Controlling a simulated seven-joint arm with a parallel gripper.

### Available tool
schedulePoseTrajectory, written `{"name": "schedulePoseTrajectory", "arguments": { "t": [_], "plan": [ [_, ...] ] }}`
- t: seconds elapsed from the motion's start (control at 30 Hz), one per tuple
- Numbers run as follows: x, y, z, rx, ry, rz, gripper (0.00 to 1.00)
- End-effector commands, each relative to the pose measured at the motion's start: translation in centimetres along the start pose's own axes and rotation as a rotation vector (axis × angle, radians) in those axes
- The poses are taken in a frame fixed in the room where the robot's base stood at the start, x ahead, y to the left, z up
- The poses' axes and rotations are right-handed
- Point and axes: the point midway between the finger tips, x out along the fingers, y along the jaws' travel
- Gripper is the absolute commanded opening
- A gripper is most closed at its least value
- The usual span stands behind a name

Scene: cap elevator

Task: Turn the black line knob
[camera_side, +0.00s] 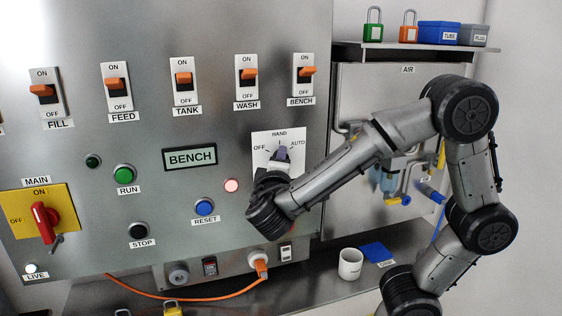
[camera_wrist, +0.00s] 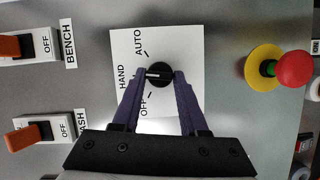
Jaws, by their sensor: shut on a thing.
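The black knob (camera_wrist: 159,75) sits on a white plate (camera_wrist: 124,44) marked OFF, HAND and AUTO. Its white line points toward HAND in the wrist view. My gripper (camera_wrist: 163,72) has its two purple fingers on either side of the knob and is shut on it. In the side view, my gripper (camera_side: 281,154) is at the white plate (camera_side: 264,137), and its fingers and wrist hide the knob and the lower part of the plate.
A red emergency button (camera_wrist: 294,68) on a yellow base lies right of the plate in the wrist view. Orange-levered switches, such as BENCH (camera_side: 303,74), line the panel above. The red MAIN handle (camera_side: 43,222) is far left. A white mug (camera_side: 350,264) stands on the bench below.

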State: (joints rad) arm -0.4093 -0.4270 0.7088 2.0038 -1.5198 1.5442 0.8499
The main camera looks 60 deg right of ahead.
Motion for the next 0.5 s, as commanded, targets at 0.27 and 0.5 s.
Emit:
{"name": "schedulePoseTrajectory", "arguments": {
  "t": [0.27, 0.5],
  "plan": [
    [0.0, -0.37, 0.03, -0.249, 0.0, 0.102, 0.0],
    [0.05, -0.58, 0.12, -0.459, 0.001, 0.189, 0.0]
  ]
}}
